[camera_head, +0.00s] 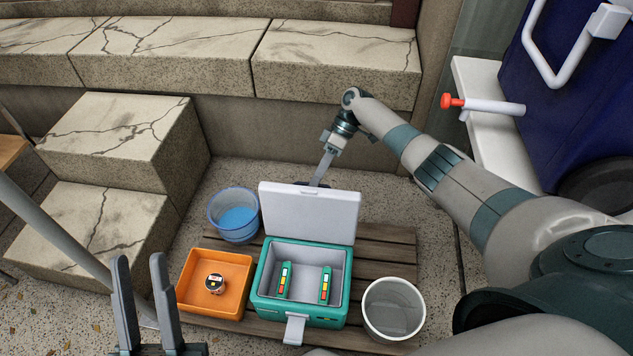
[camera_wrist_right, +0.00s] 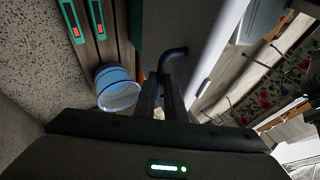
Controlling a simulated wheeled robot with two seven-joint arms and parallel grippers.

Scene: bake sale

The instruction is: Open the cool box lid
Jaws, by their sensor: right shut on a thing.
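The teal cool box (camera_head: 298,312) stands on wooden slats with its pale grey lid (camera_head: 310,212) raised, tilted back at the far side. Two green items with coloured labels (camera_head: 284,281) (camera_head: 325,285) stand inside the box. My right gripper (camera_head: 322,172) is behind the lid's top edge, partly hidden by it. In the right wrist view its fingers (camera_wrist_right: 165,85) are shut on a bent dark blue handle (camera_wrist_right: 173,54), seemingly on the lid's outer side. My left gripper (camera_head: 141,262) is at the lower left, fingers apart and empty.
An orange tray (camera_head: 243,298) with a small jar (camera_head: 215,283) is left of the box. A blue bucket (camera_head: 236,214) stands behind the tray, a pale bin (camera_head: 393,310) right of the box. Stone steps (camera_head: 120,140) rise at the left and back.

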